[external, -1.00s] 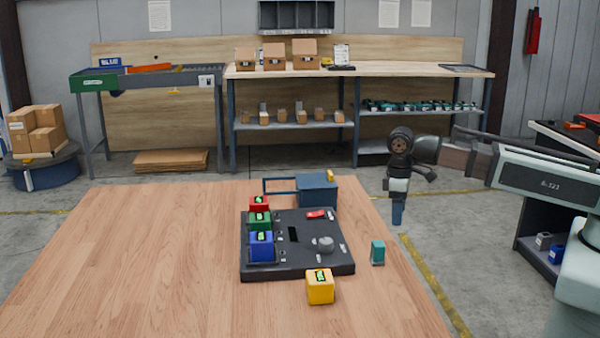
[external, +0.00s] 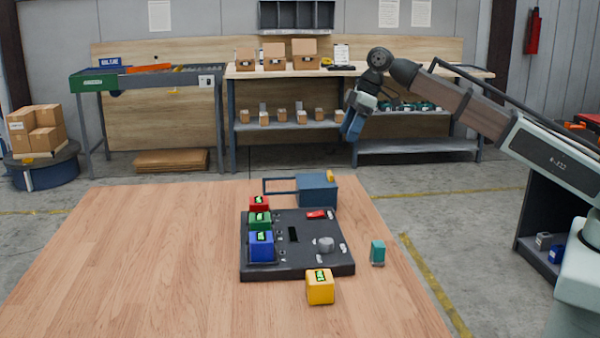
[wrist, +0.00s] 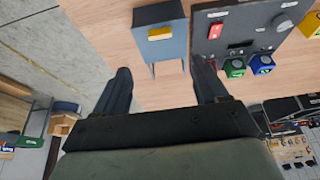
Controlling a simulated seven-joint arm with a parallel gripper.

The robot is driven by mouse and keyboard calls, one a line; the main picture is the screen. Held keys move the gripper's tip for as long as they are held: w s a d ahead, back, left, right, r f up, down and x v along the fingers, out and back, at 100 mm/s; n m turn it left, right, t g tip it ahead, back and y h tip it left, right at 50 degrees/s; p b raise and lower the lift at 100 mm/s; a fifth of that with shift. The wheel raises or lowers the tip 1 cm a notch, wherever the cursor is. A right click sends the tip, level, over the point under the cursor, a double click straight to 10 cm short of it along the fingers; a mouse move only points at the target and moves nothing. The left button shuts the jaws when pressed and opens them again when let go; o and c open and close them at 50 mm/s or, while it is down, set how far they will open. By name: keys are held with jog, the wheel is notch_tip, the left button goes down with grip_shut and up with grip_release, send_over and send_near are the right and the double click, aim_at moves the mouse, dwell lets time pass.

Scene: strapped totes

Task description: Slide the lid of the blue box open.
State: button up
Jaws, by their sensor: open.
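The blue box (external: 318,194) stands near the far right edge of the wooden table. A yellow handle (external: 330,176) sits on its lid at the right end, and a thin open rail frame (external: 280,179) sticks out to the left. The lid looks to cover the box. In the wrist view the blue box (wrist: 168,48) and its yellow handle (wrist: 159,33) show beyond the fingers. My gripper (external: 350,134) is in the air above and behind the box, to its right, apart from it. Its fingers (wrist: 160,72) are open with nothing between them.
A black panel (external: 305,267) with a red switch and a grey knob lies in front of the box. Red, green and blue cubes (external: 261,247) stand along its left side. A yellow cube (external: 320,288) and a teal block (external: 377,253) stand nearby. The table's left is clear.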

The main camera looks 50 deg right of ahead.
aim_at(330, 172)
jog(key=x, duration=1.2)
jog(key=shift+f, duration=0.25)
jog(key=shift+c, duration=0.3)
grip_shut()
